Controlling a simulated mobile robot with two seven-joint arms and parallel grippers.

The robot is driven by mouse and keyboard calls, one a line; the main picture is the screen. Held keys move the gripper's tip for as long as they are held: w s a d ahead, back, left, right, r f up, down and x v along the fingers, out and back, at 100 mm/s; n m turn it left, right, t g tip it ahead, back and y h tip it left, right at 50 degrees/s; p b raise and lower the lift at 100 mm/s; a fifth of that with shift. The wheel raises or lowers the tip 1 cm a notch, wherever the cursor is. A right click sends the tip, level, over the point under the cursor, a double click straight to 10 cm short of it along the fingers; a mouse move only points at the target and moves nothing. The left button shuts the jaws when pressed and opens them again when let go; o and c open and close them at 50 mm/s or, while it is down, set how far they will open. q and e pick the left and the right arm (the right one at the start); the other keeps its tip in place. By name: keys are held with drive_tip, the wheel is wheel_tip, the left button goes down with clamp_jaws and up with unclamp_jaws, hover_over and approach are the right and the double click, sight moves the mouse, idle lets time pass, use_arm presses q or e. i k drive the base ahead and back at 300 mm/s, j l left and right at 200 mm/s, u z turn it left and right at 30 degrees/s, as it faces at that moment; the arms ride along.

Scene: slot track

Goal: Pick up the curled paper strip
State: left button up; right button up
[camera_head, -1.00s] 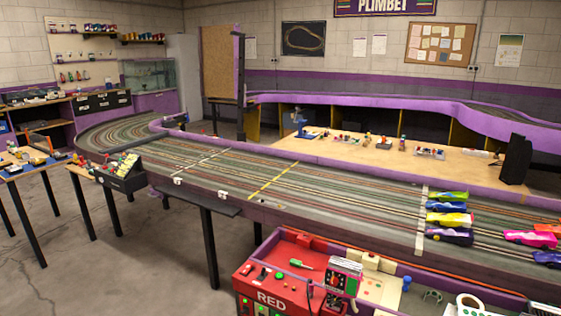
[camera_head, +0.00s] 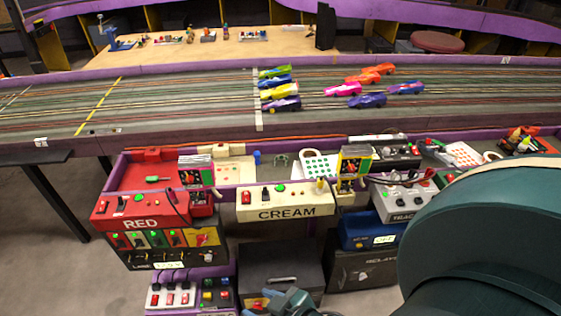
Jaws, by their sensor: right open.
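I cannot pick out the curled paper strip with certainty. A white rounded piece with green dots (camera_head: 320,166) lies on the purple-edged counter behind the cream panel, and a white curved piece (camera_head: 491,156) lies farther right; both are too small to tell whether either is a curled strip. My right gripper (camera_head: 284,301) shows only in part at the bottom edge, in front of the dark box, well below and apart from the counter top. It is open, and nothing shows between its fingers. My left gripper is out of view.
A red control panel (camera_head: 140,224) and a cream control panel (camera_head: 286,205) front the counter. Several slot cars, among them a pink one (camera_head: 342,90), stand on the track (camera_head: 190,100) behind. A dark box (camera_head: 280,262) stands below. My large teal arm link hides the lower right.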

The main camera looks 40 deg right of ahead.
sight(278, 157)
drive_tip(key=l+z, duration=0.15)
drive_tip(key=z, duration=0.3)
drive_tip(key=i+z, duration=0.1)
drive_tip(key=z, duration=0.4)
drive_tip(key=i+l+z, duration=0.1)
drive_tip(key=z, duration=0.35)
drive_tip(key=i+l+z, duration=0.1)
drive_tip(key=z, duration=0.4)
drive_tip(key=i, duration=0.2)
